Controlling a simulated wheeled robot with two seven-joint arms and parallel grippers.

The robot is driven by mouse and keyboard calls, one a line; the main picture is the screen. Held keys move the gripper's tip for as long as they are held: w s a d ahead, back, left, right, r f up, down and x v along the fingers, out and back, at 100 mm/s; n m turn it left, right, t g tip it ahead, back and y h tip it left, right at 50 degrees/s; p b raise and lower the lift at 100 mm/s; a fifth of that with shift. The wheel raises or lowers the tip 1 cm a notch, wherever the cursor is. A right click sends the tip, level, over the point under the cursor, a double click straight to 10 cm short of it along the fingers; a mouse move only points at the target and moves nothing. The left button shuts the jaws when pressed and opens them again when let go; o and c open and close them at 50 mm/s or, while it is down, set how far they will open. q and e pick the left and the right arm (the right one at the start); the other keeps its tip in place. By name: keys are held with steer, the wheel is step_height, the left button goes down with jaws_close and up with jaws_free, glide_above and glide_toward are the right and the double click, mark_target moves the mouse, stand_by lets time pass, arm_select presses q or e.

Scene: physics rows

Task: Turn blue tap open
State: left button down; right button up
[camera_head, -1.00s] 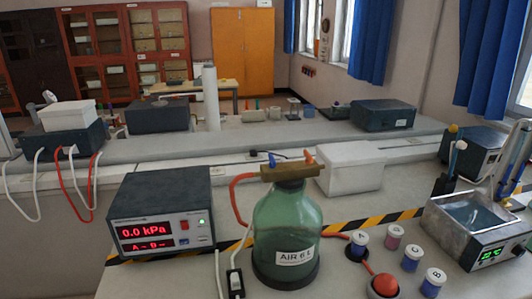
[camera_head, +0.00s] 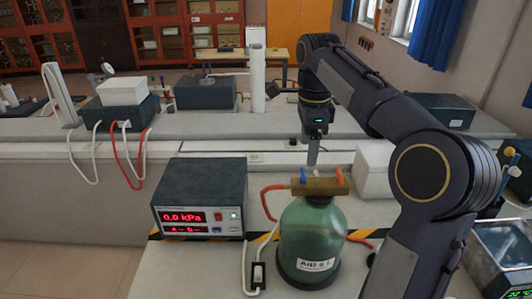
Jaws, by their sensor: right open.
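An orange-red tap (camera_head: 340,176) stands at the block's right end. My right gripper (camera_head: 313,158) points down just above and behind the block, between the two taps and nearer the blue one. It is open and holds nothing; its fingers look like one narrow grey strip from here. I cannot tell whether it touches the blue tap. My left gripper is not in view.
A pressure meter (camera_head: 200,190) reading 0.0 kPa stands left of the bottle. A red hose (camera_head: 265,200) runs to the block. A white box (camera_head: 372,170) is behind right, partly hidden by my right arm. A metal water bath (camera_head: 500,245) is at far right.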

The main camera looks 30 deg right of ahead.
mark_target(303, 173)
steer(key=shift+w, duration=0.4)
step_height(303, 173, down, 8)
steer(key=shift+a+r, duration=0.1)
steer(key=shift+r, duration=0.15)
steer(key=c, duration=1)
